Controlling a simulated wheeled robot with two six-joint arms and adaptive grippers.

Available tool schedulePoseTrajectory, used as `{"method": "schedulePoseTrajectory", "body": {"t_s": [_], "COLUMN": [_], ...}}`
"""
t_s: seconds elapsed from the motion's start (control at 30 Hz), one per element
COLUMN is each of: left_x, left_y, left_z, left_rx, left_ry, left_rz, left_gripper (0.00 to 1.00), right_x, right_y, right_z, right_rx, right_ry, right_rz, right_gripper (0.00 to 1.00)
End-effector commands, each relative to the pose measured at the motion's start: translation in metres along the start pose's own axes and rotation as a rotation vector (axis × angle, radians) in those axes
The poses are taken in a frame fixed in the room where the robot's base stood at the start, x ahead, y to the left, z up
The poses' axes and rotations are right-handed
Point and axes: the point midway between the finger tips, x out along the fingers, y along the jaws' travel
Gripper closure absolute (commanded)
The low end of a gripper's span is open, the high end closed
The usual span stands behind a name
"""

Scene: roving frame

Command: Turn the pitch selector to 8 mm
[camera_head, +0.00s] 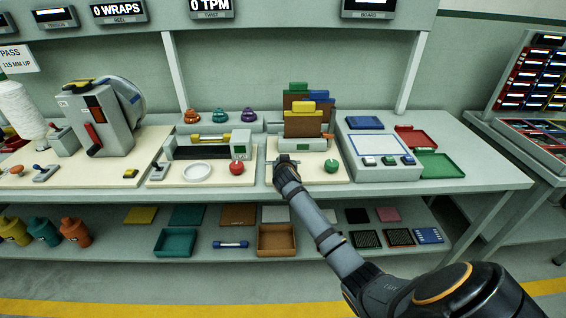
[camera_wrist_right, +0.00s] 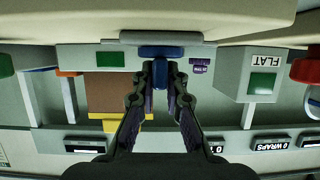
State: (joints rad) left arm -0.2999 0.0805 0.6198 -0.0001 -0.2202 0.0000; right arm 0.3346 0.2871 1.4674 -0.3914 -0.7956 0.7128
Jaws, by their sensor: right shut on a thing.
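In the right wrist view, a blue T-shaped handle (camera_wrist_right: 161,51), seemingly the pitch selector, sits on the grey front of a machine. My right gripper (camera_wrist_right: 161,76) is shut on its stem. A small purple label (camera_wrist_right: 199,66) is beside it, its text too small to read surely. In the head view my right gripper (camera_head: 284,165) reaches the left front of the machine with brown boards (camera_head: 302,125), and hides most of the handle. The machine has a small green display (camera_head: 303,147). My left gripper is not in view.
A green round knob (camera_head: 331,165) stands just right of my right gripper. A red knob (camera_head: 237,168) and a white ring dish (camera_head: 197,172) are to the left. A grey panel unit (camera_head: 388,172) stands to the right. A lower shelf holds trays.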

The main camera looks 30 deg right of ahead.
Motion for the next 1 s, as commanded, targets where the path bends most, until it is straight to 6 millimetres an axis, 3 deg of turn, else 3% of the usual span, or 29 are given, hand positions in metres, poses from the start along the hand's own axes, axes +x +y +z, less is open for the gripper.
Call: {"method": "schedulePoseTrajectory", "body": {"t_s": [0.5,0.53,0.67,1.0], "left_x": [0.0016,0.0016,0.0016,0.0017], "left_y": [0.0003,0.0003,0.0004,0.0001], "left_z": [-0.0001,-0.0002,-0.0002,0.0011], "left_rx": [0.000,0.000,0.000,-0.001], "left_ry": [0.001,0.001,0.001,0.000], "left_rz": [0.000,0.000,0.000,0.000], "left_gripper": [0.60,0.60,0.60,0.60], "right_x": [0.0002,0.0002,0.0002,-0.0022], "right_y": [0.0002,0.0003,0.0003,0.0002], "right_z": [0.0014,0.0013,0.0011,0.0007], "right_rx": [0.008,0.008,0.007,0.006], "right_ry": [-0.004,-0.004,-0.003,-0.002], "right_rz": [0.019,0.019,0.018,0.018], "right_gripper": [1.00,0.84,0.67,0.66]}}
